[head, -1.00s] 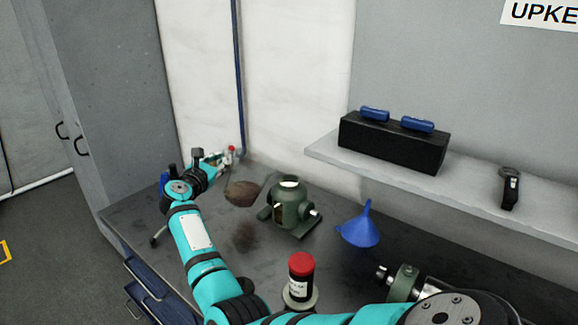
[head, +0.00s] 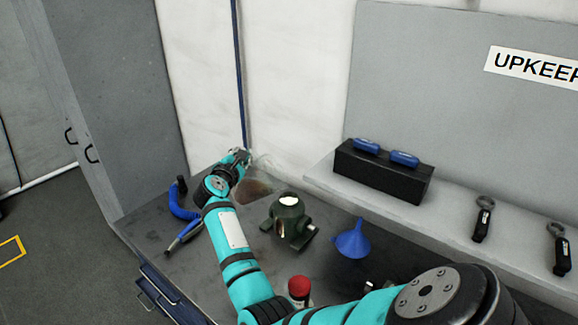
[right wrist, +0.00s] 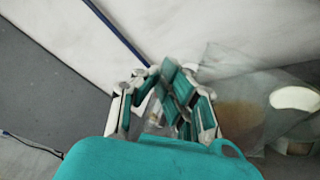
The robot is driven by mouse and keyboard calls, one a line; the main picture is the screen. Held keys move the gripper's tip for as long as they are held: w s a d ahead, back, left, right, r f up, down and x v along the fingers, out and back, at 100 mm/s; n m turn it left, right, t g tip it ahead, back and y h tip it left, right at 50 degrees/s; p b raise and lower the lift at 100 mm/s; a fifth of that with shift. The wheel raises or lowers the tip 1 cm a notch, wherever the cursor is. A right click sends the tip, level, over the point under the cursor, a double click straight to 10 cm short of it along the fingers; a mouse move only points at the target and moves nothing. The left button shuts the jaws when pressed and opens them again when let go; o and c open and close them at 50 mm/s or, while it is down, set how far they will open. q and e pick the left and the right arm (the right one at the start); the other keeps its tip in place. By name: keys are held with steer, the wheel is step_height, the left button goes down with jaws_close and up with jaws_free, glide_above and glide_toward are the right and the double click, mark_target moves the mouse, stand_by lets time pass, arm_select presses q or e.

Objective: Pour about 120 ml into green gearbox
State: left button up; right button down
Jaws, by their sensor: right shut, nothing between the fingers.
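The green gearbox (head: 291,224) stands on the dark bench, with a pale round opening on top. A clear vessel with brown liquid (head: 252,191) stands to its left near the wall. The vessel also shows in the right wrist view (right wrist: 240,115), right of the fingers; its outline is faint and I cannot read the level. My right gripper (head: 240,157) is shut and empty, just behind and left of the vessel. Its fingers also show in the right wrist view (right wrist: 165,80). My left gripper is not in view.
A blue funnel (head: 353,240) stands right of the gearbox. A red-capped bottle (head: 299,288) is in front, partly behind my arm. A blue-handled tool (head: 181,203) lies at the bench's left. A shelf (head: 445,208) holds a black box (head: 383,173) and dark tools.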

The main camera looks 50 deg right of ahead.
steer(key=shift+s+d+r+m+p, duration=0.3)
steer(key=shift+s+m+p, duration=0.05)
steer(key=shift+m+p, duration=0.1)
steer(key=shift+s+d+r+m+p, duration=0.1)
steer(key=shift+s+d+m+p, duration=0.2)
steer(key=shift+p, duration=0.2)
